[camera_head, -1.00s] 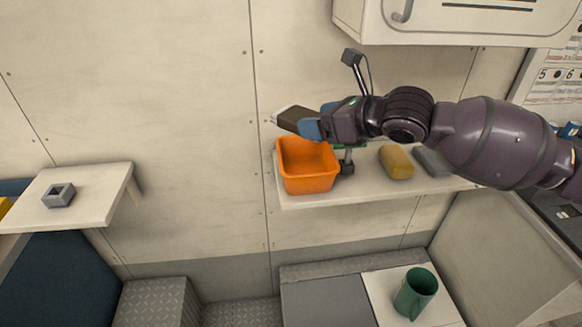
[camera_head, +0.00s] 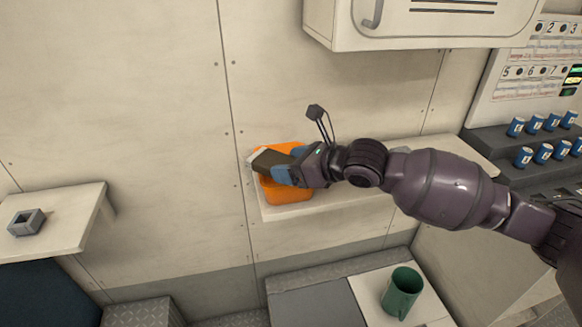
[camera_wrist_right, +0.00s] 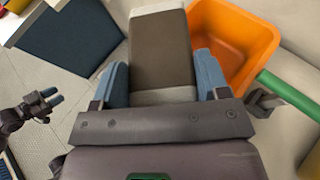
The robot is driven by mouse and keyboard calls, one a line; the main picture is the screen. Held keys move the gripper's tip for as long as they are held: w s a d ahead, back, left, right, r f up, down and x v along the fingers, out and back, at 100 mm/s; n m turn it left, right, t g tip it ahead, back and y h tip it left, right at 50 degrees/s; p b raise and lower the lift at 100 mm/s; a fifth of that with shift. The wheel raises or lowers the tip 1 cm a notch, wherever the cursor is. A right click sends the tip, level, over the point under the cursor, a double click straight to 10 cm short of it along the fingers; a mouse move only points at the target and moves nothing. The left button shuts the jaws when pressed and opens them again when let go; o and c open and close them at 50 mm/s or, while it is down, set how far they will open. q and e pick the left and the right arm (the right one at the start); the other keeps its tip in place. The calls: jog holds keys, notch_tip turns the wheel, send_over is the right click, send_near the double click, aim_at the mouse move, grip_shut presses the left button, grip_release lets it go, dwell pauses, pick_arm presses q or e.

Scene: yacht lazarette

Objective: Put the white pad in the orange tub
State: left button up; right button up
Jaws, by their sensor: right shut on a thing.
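The white pad (camera_head: 257,158), white at its ends with a broad brown-grey band, is held by my right gripper (camera_head: 277,166). In the right wrist view the pad (camera_wrist_right: 160,48) sits between the two blue fingers. The orange tub (camera_head: 290,194) stands on the wall shelf; in the head view the pad and gripper overlap its upper part. In the right wrist view the tub (camera_wrist_right: 238,35) is right of the pad, and its visible inside looks empty. My left gripper (camera_wrist_right: 42,108) shows small at the left of the wrist view; its opening is unclear.
A green bar (camera_wrist_right: 290,95) lies beside the tub. My right arm hides much of the shelf (camera_head: 318,205). A cabinet (camera_head: 400,22) hangs above. A grey square holder (camera_head: 26,222) stands on the left shelf. A green mug (camera_head: 402,292) stands lower down.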

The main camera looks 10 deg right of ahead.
jog(key=shift+f, duration=0.45)
jog(key=shift+f+b, duration=0.35)
jog(key=shift+f, duration=0.25)
jog(key=o, duration=1)
jog(key=shift+r, duration=0.1)
jog(key=shift+r, duration=0.3)
jog(key=v, duration=1.2)
jog(key=shift+r+p, duration=0.1)
jog(key=shift+p, duration=0.25)
